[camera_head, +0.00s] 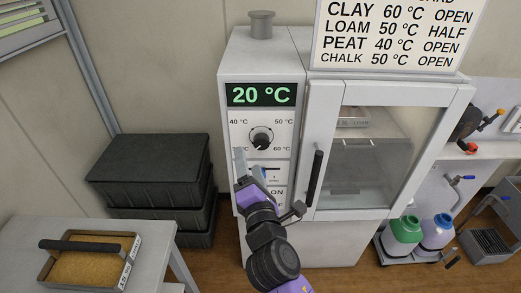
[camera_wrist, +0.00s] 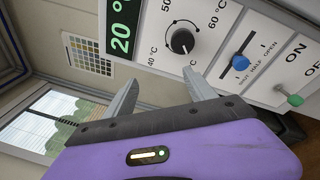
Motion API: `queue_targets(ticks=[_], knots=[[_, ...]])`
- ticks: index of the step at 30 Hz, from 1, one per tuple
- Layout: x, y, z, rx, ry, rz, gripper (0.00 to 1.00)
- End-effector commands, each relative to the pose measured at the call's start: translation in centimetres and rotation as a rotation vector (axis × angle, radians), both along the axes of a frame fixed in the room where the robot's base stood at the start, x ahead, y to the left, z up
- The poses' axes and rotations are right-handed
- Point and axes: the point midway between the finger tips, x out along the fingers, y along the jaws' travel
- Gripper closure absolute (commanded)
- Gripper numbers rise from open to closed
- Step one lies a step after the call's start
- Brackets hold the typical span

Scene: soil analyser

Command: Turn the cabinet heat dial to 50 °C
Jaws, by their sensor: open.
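The heat dial (camera_head: 261,138) is a round black knob on the white front panel of the cabinet (camera_head: 310,100). Labels of 40, 50 and 60 °C surround it; the lower-left label is mostly hidden by my gripper. The display (camera_head: 261,95) above reads 20 °C. In the wrist view the dial (camera_wrist: 183,41) carries a pale mark, whose exact pointing I cannot tell. My gripper (camera_head: 249,163) is open and empty, below and left of the dial in the head view. In the wrist view its fingers (camera_wrist: 162,82) are apart from the dial, with nothing between them.
A blue vent slider (camera_wrist: 241,63) and a green-tipped ON/OFF switch (camera_wrist: 294,99) sit near the dial. The cabinet door handle (camera_head: 315,178) stands close right of my gripper. A sign (camera_head: 390,36) lists LOAM 50 °C HALF. Black crates (camera_head: 148,165) stand left.

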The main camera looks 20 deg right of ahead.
Motion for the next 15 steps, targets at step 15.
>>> queue_targets(ticks=[15], knots=[[1.6,-4.0,-2.3,-0.759,0.221,-0.216,0.36]])
